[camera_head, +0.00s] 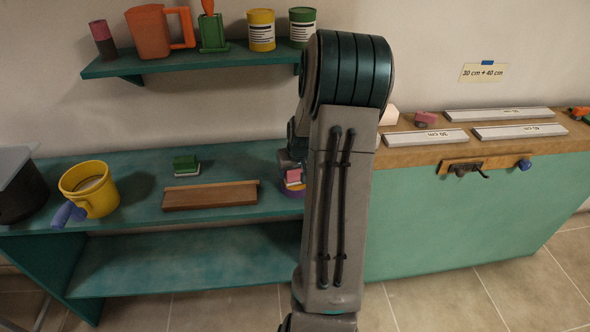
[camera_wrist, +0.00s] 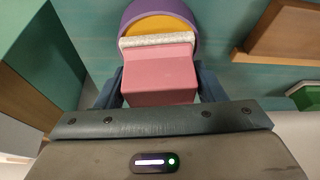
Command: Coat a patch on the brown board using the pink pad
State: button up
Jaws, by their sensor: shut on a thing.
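The pink pad (camera_wrist: 158,78) is in my gripper (camera_wrist: 160,92), whose fingers are shut on its two sides in the wrist view. Its pale fuzzy face (camera_wrist: 158,41) points at the purple tub (camera_wrist: 160,8) with yellow-orange inside; I cannot tell whether they touch. In the head view the pink pad (camera_head: 293,177) shows over the purple tub (camera_head: 293,191), beside my arm, which hides most of my gripper. The brown board (camera_head: 210,195) lies on the teal bench left of the tub. It also shows at upper right in the wrist view (camera_wrist: 290,36).
A green block (camera_head: 185,164) lies behind the board. A yellow bucket (camera_head: 90,190) stands at the bench's left. A shelf (camera_head: 190,65) with an orange jug (camera_head: 155,32) and cans hangs above. At right, a wooden worktop (camera_head: 430,152) carries pale bars and a pink block (camera_head: 426,118).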

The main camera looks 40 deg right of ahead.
jog(key=shift+f+b, duration=0.5)
jog(key=shift+f, duration=0.05)
dwell(1.4)
jog(key=shift+r, duration=0.1)
jog(key=shift+r+p, duration=2.15)
jog(key=shift+r, duration=1.3)
